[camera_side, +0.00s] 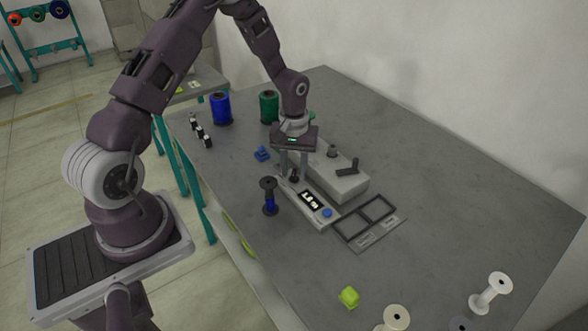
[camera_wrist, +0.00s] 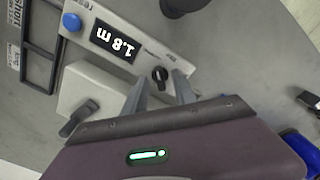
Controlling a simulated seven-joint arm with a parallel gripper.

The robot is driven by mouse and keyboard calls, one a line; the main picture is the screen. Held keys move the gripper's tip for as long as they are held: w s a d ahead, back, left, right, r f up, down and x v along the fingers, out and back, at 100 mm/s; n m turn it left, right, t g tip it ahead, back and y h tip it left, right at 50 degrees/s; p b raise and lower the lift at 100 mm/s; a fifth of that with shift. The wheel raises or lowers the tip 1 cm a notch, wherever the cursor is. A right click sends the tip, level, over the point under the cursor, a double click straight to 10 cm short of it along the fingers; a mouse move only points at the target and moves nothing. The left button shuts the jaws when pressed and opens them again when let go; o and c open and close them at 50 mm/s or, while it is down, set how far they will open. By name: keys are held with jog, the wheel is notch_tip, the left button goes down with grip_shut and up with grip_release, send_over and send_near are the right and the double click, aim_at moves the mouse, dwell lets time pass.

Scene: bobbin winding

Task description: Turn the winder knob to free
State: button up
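The winder has a light panel (camera_side: 322,216) with a small black knob (camera_wrist: 160,73) at one end. A lit display (camera_wrist: 114,46) on the panel reads 1.8 m, and a blue button (camera_wrist: 72,22) sits beyond it. In the side view the knob (camera_side: 294,179) is partly hidden by my fingers. My gripper (camera_wrist: 161,82) is open, pointing down, with a fingertip on either side of the knob and a gap between them. I cannot tell how close the tips are to the knob's height. The knob's setting is too small to read.
A grey block with a black lever (camera_side: 347,168) stands behind the panel. A black two-compartment frame (camera_side: 366,218) lies to the right. Blue (camera_side: 221,109) and green (camera_side: 269,106) spools stand at the back.

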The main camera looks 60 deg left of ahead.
jog(key=shift+f, duration=0.2)
grip_shut()
jog(key=shift+m, duration=0.4)
jog(key=m, duration=0.3)
jog(key=shift+m, duration=2.6)
